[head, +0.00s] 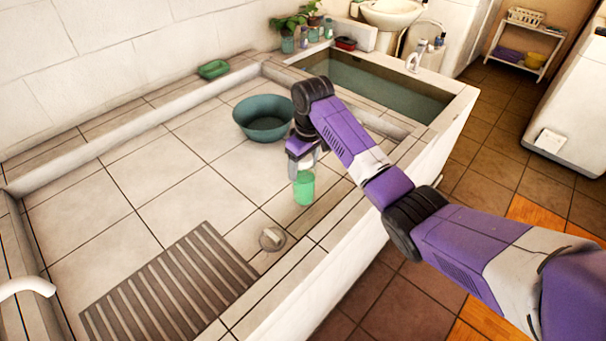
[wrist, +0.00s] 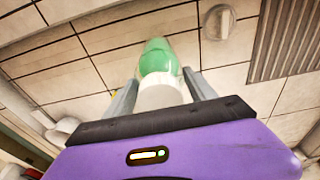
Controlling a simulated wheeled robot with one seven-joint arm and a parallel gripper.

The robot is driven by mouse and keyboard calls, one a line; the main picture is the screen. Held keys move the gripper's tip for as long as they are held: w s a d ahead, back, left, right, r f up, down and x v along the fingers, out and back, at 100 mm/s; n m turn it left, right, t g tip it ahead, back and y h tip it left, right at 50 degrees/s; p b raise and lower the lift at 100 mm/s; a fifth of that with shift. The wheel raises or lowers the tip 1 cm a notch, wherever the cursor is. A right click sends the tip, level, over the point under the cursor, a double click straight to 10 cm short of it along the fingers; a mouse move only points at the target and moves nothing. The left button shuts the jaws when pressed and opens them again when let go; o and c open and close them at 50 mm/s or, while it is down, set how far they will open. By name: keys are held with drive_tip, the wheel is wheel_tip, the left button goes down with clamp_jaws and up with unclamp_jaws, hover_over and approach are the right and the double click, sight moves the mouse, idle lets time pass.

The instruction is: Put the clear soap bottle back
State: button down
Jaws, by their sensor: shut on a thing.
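The clear soap bottle (head: 304,188) has green contents and hangs below my gripper (head: 303,160) over the tiled basin floor. In the wrist view the bottle (wrist: 157,58) shows green in the middle, with a paler far end and a whitish part between the fingers. My gripper (wrist: 160,82) is shut on that whitish part. I cannot tell whether the bottle's bottom touches the tiles.
A teal bowl (head: 263,122) stands just behind the bottle. A drain cap (head: 271,239) and ribbed washboard (head: 170,290) lie in front. A water trough (head: 375,85) is at the back right. Small bottles (head: 303,38), plants and a red dish (head: 345,43) line the back ledge.

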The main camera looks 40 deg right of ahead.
drive_tip(key=shift+f, duration=2)
drive_tip(key=shift+c, duration=1.5)
unclamp_jaws()
drive_tip(key=r, duration=0.4)
drive_tip(key=s+r, duration=0.1)
drive_tip(key=r, duration=0.7)
drive_tip(key=shift+s+r+b, duration=0.1)
drive_tip(key=shift+s+b, duration=0.1)
drive_tip(key=shift+b, duration=0.15)
drive_tip(key=shift+w, duration=0.1)
